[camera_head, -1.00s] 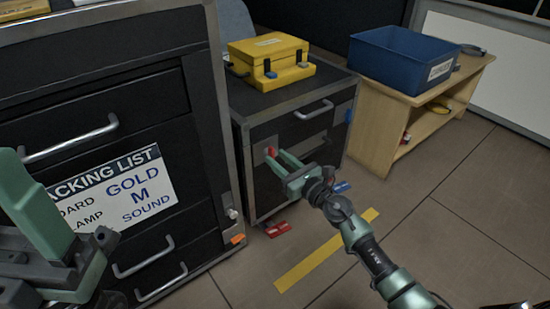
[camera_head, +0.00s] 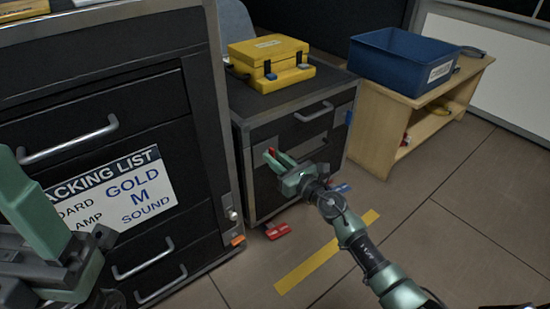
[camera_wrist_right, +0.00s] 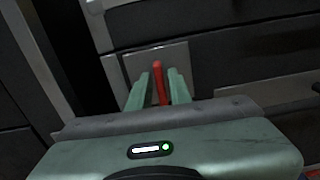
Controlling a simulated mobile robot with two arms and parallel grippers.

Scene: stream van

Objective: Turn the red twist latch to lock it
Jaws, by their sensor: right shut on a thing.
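The red twist latch (camera_head: 273,152) is on a light plate on the front of the low black drawer cabinet. In the right wrist view the latch (camera_wrist_right: 159,82) stands nearly upright between my two green fingers. My right gripper (camera_head: 277,160) is shut on the latch in the head view; it also shows in the right wrist view (camera_wrist_right: 159,88). The fingers cover part of the latch. My left gripper (camera_head: 38,205) shows only in part at the left edge, and its jaw opening cannot be told.
A yellow case (camera_head: 268,62) sits on the low cabinet (camera_head: 320,84). A tall black drawer cabinet (camera_head: 110,105) with a packing list stands at left. A blue bin (camera_head: 395,68) is on a wooden shelf (camera_head: 385,135) at right. A red item (camera_head: 278,231) lies on the floor.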

